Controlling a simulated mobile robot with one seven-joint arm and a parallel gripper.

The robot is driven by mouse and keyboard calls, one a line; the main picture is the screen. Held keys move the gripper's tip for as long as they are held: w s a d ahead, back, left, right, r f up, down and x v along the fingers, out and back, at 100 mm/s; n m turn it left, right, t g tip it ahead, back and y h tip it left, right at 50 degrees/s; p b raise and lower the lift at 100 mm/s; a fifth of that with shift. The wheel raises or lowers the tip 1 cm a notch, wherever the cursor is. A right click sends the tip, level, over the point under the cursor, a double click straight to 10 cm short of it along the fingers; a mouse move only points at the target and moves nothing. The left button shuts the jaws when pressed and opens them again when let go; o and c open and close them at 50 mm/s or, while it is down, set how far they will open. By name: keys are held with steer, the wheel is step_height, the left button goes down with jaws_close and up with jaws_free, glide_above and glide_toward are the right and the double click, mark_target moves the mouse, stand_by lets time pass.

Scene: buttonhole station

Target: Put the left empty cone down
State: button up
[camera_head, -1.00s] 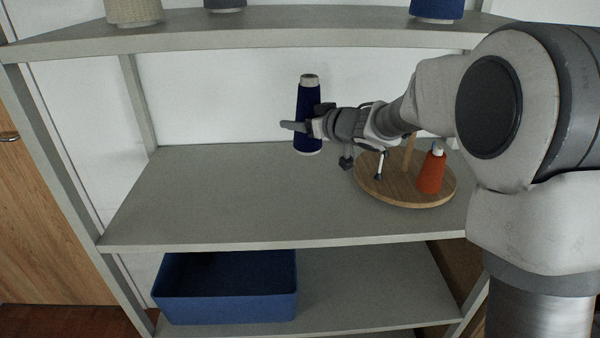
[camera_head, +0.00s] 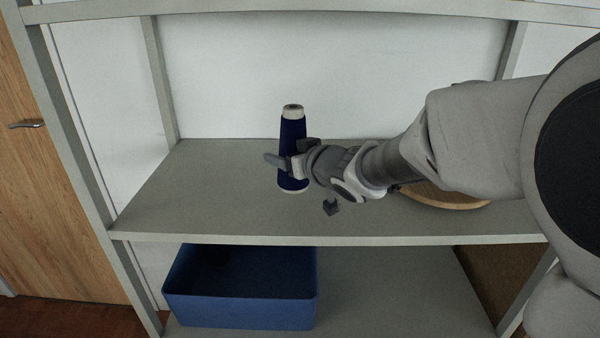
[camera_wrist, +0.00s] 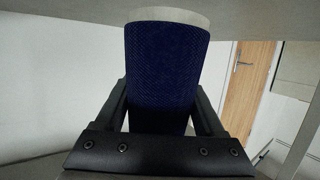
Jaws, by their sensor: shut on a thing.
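A dark blue cone of yarn (camera_head: 292,132) with a pale top and pale bottom rim is upright over the middle shelf (camera_head: 190,205). My gripper (camera_head: 288,160) is shut on the cone, reaching in from the right with its fingers around the cone's body. In the wrist view the blue cone (camera_wrist: 165,65) fills the space between the two dark fingers, with its pale end upward. I cannot tell whether its base touches the shelf. The cone looks wound with blue yarn, not empty.
A round wooden board (camera_head: 445,198) lies on the middle shelf at the right, mostly hidden behind my arm. A blue bin (camera_head: 240,312) sits on the lower shelf at the left. The middle shelf's left part is clear.

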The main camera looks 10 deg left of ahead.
steer(key=shift+f+b, duration=0.85)
steer(key=shift+f, duration=1.1)
steer(key=shift+f, duration=0.2)
steer(key=o, duration=1.3)
steer(key=shift+o, duration=0.2)
steer(key=shift+r, duration=0.1)
